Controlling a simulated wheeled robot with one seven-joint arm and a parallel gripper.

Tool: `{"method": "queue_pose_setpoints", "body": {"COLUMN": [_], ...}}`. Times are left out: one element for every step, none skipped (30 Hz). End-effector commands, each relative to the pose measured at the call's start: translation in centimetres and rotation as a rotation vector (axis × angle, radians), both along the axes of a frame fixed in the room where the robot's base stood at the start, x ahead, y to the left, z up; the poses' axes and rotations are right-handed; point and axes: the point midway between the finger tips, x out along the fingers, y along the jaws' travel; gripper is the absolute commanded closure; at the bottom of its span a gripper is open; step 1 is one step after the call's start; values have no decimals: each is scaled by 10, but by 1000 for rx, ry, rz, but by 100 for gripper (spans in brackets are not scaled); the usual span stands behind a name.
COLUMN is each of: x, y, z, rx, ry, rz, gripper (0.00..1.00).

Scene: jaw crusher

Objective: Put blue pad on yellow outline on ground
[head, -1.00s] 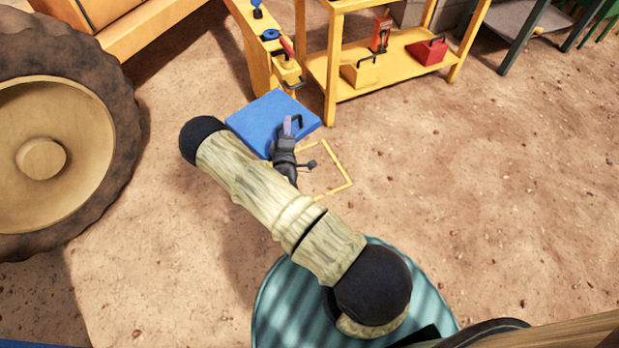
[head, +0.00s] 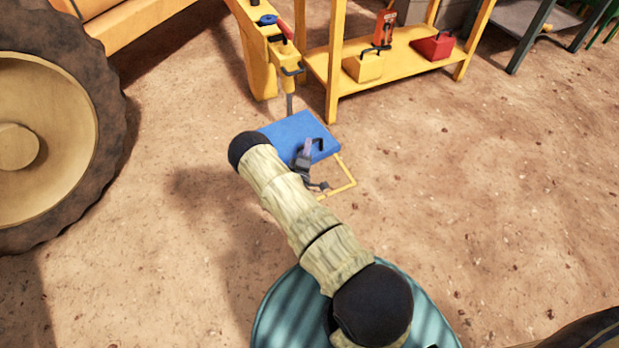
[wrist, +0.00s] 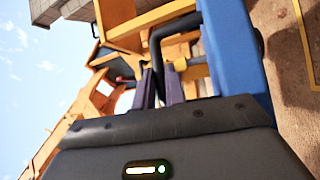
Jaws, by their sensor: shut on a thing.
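The blue pad (head: 292,130) is a flat square slab with a black handle on it. In the head view it hangs over the far left part of the yellow outline (head: 343,186), hiding that part. The near and right sides of the outline show on the ground. My gripper (head: 308,147) is shut on the pad's handle. In the wrist view the gripper's fingers (wrist: 162,88) are at the black handle (wrist: 158,45), and the blue pad (wrist: 236,50) is on the right. An outline edge (wrist: 306,45) shows beyond the pad, apart from it.
A yellow shelf (head: 400,64) with a yellow box (head: 363,66) and a red box (head: 433,46) stands behind the pad. A yellow stand with tools (head: 258,60) is at its left. A big wheel (head: 60,130) is far left. The ground to the right is clear.

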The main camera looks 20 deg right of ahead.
Motion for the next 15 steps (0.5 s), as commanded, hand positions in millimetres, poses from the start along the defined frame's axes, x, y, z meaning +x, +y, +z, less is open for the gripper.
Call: {"method": "queue_pose_setpoints", "body": {"x": [1,1,2,2,2,2,2,2,2,2,2,2,2,2,2], "y": [-5,-8,-11,-14,-17,-20,-23,-25,-28,-31,-34,-37,-38,-40,-42], "z": [-16,-23,-31,-37,-43,-51,-58,-64,-72,-77,-82,-88,-93,-96,-100], "rx": [0,0,0,0,0,2,2,2,2,3,3,3,3,3,4], "ry": [-11,-12,-13,-15,-16,-17,-17,-18,-19,-21,-22,-23,-23,-24,-25], "rz": [-13,-19,-28,-35,-41,-50,-57,-65,-74,-81,-87,-95,-100,-105,-111], "gripper": [100,100,100,100,100,100,100,100,100,100,100,100,100,100,100]}}
